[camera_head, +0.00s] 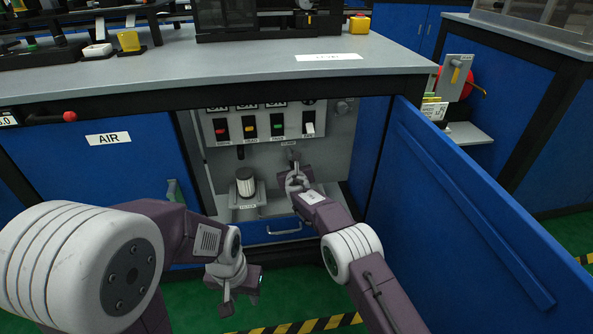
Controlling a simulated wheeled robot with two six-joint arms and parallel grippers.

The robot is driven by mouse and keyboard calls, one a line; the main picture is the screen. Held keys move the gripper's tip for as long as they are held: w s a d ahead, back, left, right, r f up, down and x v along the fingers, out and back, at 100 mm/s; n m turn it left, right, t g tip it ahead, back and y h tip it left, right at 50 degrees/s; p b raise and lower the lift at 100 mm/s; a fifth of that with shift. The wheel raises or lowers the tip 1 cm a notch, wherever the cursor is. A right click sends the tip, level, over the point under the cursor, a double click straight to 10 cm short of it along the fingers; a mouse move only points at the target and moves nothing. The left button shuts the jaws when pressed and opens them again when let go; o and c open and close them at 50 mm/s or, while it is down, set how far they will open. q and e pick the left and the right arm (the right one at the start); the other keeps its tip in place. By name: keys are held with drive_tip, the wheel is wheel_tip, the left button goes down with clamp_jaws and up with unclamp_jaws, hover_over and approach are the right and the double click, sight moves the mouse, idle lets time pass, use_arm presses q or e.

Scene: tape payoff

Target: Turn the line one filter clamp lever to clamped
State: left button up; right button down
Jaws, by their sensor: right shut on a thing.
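My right gripper (294,176) reaches into the open cabinet under the counter. Its jaws are shut on a small grey part, which I take to be the filter clamp lever (293,157); the fingers hide much of it, and its exact angle cannot be told. A pale cylindrical filter (245,186) with a dark top stands on a grey base to the left of this gripper, apart from it. My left gripper (228,293) hangs low in front of the cabinet, away from the lever, with nothing visible in it; its jaw opening is unclear.
A switch panel (263,127) with several coloured rockers is above the filter. A drawer with a metal handle (285,231) lies below. The blue cabinet door (480,215) stands open at right. The counter edge (220,98) overhangs the opening. A red-tipped AIR valve (69,116) is at left.

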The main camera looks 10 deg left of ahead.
drive_tip(key=shift+s+a+f+m+y+b, duration=0.1)
drive_tip(key=shift+a+m+y+b, duration=0.35)
drive_tip(key=shift+m+y+b, duration=0.2)
drive_tip(key=shift+m, duration=0.25)
drive_tip(key=c, duration=1.4)
unclamp_jaws()
drive_tip(key=shift+a, duration=0.1)
drive_tip(key=b+v, duration=0.7)
drive_tip(key=v, duration=0.2)
drive_tip(key=shift+b, duration=0.4)
